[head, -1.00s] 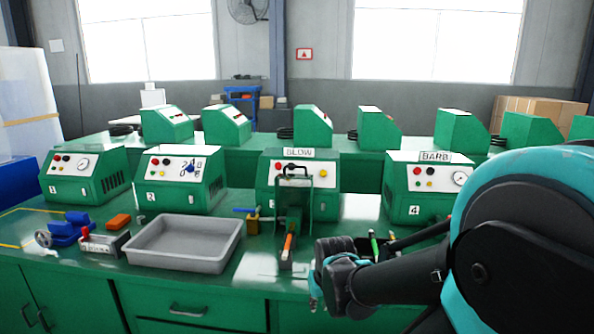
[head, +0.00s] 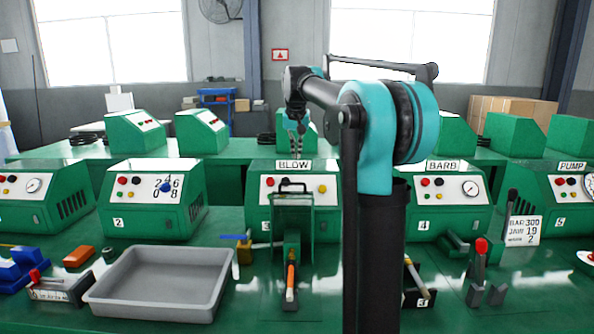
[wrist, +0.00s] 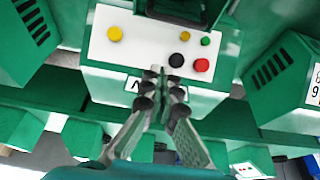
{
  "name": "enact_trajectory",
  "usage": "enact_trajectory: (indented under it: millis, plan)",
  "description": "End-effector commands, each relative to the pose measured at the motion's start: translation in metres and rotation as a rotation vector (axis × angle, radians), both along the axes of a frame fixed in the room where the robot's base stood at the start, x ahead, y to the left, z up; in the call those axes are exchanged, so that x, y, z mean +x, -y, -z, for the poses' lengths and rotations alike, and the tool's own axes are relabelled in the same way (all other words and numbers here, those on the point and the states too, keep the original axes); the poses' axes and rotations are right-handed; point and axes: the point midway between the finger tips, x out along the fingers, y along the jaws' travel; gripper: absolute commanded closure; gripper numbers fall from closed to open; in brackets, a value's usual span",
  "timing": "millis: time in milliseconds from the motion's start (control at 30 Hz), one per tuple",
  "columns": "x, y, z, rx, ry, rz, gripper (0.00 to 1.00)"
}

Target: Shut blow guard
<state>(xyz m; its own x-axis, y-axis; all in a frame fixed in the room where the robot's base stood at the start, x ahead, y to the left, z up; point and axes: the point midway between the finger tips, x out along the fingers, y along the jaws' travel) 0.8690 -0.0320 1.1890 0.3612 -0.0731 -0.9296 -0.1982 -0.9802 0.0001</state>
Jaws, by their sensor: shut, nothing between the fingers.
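The blow guard (head: 306,220) is a clear green-tinted panel in a green frame, with a black handle (head: 293,184) on its top edge. It stands upright in front of the green machine 3 (head: 264,200), under the BLOW sign (head: 293,165). An orange-tipped rod (head: 291,280) sticks out below it toward the front. My gripper (head: 298,130) is shut and empty, pointing down above the BLOW sign, apart from the guard. In the wrist view my closed fingertips (wrist: 160,72) show against the machine's white button panel (wrist: 112,55), which appears upside down. A dark bar, probably the handle, crosses the top edge there.
Machine 2 (head: 150,205) stands left and machine 4, marked BARB (head: 443,166), stands right. A grey tray (head: 160,285), a blue vise (head: 18,268) and an orange block (head: 79,256) lie front left. A red-topped lever (head: 481,262) stands front right. My arm hides part of the bench.

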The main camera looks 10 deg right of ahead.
Motion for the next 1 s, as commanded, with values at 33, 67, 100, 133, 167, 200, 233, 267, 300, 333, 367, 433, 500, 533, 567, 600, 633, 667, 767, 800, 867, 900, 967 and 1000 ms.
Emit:
enact_trajectory:
  millis: [33, 67, 100, 133, 167, 200, 233, 267, 300, 333, 367, 433, 500, 533, 567, 600, 633, 667, 767, 800, 867, 900, 967, 1000]
  plan:
    - [0.002, 0.000, 0.003, 0.000, 0.000, 0.000, 1.00]
    - [0.003, 0.000, 0.006, 0.000, 0.000, 0.000, 1.00]
    - [0.004, 0.001, 0.010, 0.000, 0.000, 0.001, 1.00]
    - [0.006, 0.001, 0.014, 0.000, 0.000, 0.001, 1.00]
    - [0.008, 0.002, 0.018, 0.000, 0.000, 0.001, 1.00]
    - [0.010, 0.002, 0.025, 0.000, 0.000, 0.001, 1.00]
    - [0.012, 0.003, 0.030, 0.000, 0.000, 0.001, 1.00]
    - [0.014, 0.003, 0.036, 0.000, 0.000, 0.001, 1.00]
    - [0.017, 0.004, 0.043, 0.000, 0.000, 0.001, 1.00]
    - [0.019, 0.004, 0.049, 0.000, 0.000, 0.001, 1.00]
    - [0.021, 0.005, 0.055, 0.000, 0.000, 0.001, 1.00]
    - [0.026, 0.006, 0.068, 0.000, 0.000, 0.000, 1.00]
    - [0.031, 0.007, 0.081, 0.000, 0.000, 0.000, 1.00]
    - [0.033, 0.007, 0.086, 0.000, 0.000, 0.000, 1.00]
    - [0.035, 0.008, 0.091, 0.000, 0.000, 0.000, 1.00]
    - [0.032, 0.007, 0.093, 0.000, 0.000, -0.001, 1.00]
    - [0.026, 0.005, 0.092, 0.001, 0.000, -0.001, 1.00]
    - [0.021, 0.004, 0.092, 0.001, 0.000, -0.001, 1.00]
    - [0.010, 0.002, 0.093, 0.001, 0.000, -0.001, 1.00]
    - [0.006, 0.001, 0.093, 0.001, 0.000, -0.001, 1.00]
    - [0.002, 0.000, 0.093, 0.000, 0.000, -0.001, 1.00]
    - [0.000, 0.000, 0.093, 0.000, 0.000, -0.001, 1.00]
    - [-0.003, 0.000, 0.093, 0.000, 0.000, -0.001, 1.00]
    - [-0.004, -0.001, 0.093, 0.000, 0.000, 0.000, 1.00]
